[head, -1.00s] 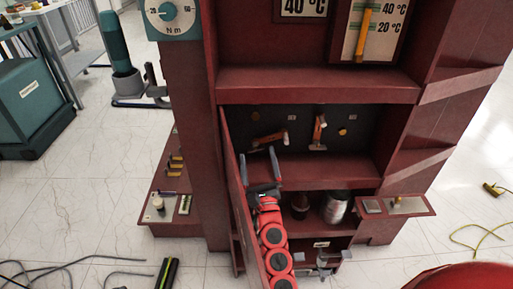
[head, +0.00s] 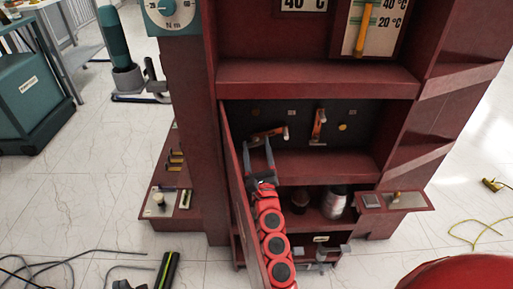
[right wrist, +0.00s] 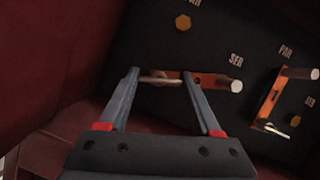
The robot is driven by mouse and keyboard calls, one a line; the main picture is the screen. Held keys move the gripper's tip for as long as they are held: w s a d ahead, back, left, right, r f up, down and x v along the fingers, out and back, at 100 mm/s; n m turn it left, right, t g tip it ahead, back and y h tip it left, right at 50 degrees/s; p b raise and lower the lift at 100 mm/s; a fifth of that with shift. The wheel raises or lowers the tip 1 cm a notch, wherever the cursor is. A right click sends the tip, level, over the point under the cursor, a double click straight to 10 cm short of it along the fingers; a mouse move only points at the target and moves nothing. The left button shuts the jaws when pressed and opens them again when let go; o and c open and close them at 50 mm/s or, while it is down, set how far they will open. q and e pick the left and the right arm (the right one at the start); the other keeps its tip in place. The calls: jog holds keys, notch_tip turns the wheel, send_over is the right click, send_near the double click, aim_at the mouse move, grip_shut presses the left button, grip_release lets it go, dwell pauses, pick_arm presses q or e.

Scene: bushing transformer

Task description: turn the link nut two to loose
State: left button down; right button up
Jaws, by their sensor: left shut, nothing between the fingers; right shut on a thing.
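On the dark panel, the left orange link (head: 268,133) lies tilted with a pale post at its right end, and the right orange link (head: 318,124) stands nearly upright. My right gripper (head: 258,143) reaches the left link from below. The fingers partly hide the nut.
The open red cabinet door (head: 238,190) stands close along the left of my right arm. A jar (head: 334,203) and a dark pot (head: 299,201) stand on the lower shelf. Cables (head: 60,262) lie on the floor at left.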

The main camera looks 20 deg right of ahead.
jog(key=shift+d+r+n+y+p, duration=0.15)
jog(key=shift+n+y+p, duration=0.75)
jog(key=shift+n, duration=0.8)
jog(key=n+y+p, duration=0.1)
jog(key=n+p, duration=0.1)
jog(key=n, duration=0.1)
jog(key=n+g+y+p, duration=0.1)
jog(key=n+p, duration=0.1)
jog(key=n, duration=0.1)
jog(key=shift+r+n+g, duration=0.15)
jog(key=shift+n+g, duration=0.15)
jog(key=shift+n, duration=0.1)
jog(key=n+g+y+p, duration=0.1)
jog(key=n+p, duration=0.1)
jog(key=n, duration=0.1)
jog(key=shift+n+p, duration=0.4)
jog(key=shift+n+g+p, duration=0.7)
jog(key=shift+n+p, duration=0.3)
jog(key=shift+n, duration=0.3)
jog(key=o, duration=1.4)
